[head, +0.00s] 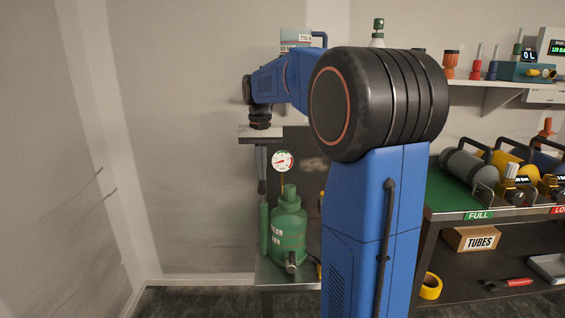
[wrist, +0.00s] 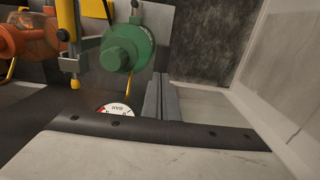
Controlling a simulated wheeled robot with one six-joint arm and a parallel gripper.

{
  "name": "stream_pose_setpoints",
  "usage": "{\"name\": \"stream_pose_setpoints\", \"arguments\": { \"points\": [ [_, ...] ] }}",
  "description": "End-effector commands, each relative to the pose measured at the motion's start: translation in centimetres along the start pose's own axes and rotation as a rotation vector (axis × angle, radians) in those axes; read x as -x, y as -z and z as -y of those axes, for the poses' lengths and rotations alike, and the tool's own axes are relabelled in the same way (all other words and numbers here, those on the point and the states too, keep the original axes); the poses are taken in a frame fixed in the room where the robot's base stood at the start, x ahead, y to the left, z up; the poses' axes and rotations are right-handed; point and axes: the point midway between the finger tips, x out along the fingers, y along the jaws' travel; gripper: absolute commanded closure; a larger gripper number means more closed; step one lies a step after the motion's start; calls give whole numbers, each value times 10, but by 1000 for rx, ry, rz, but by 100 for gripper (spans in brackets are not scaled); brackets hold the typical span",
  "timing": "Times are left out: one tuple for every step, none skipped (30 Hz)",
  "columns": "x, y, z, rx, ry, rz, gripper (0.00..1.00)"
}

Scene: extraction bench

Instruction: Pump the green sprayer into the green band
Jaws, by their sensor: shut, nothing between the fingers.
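The green sprayer (head: 288,228) stands upright on a low bench at the left, with its lighter green cap on top. A round white gauge (head: 283,161) with coloured marks shows above it; its needle is too small to read surely. My gripper (head: 262,188) points down, shut and empty, just left of the sprayer's top and apart from it. In the wrist view the sprayer (wrist: 128,48) is seen from above, left of my gripper's fingers (wrist: 158,80), and the gauge (wrist: 115,110) is partly cut off by my gripper's body.
An orange vessel (wrist: 30,38) and a yellow-tipped rod (wrist: 75,80) show beside the sprayer. At the right are a green mat (head: 447,190) with several cylinders, a TUBES box (head: 478,239) and yellow tape (head: 430,286). A wall stands close at the left.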

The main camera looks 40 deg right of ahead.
Motion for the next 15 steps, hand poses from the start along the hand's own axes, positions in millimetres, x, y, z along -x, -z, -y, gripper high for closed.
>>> {"name": "stream_pose_setpoints", "arguments": {
  "points": [
    [-4,0,0,0,-1,3,100],
    [-6,0,0,0,-1,3,100],
    [-8,0,0,0,-1,3,100],
    [-10,0,0,0,-1,2,100],
    [-12,0,0,0,-1,2,100],
    [-15,0,0,0,-1,2,100],
    [-17,0,0,0,-1,3,100],
    [-19,0,0,0,-1,3,100],
    [-22,0,0,0,-1,4,100],
    [-24,0,0,0,-1,3,100],
    [-26,0,0,0,-1,3,100],
    [-28,0,0,0,-1,3,100],
    [-30,0,0,0,-1,3,100],
    [-32,0,0,0,-1,3,100],
    [-35,0,0,0,-1,4,100]
  ]
}}
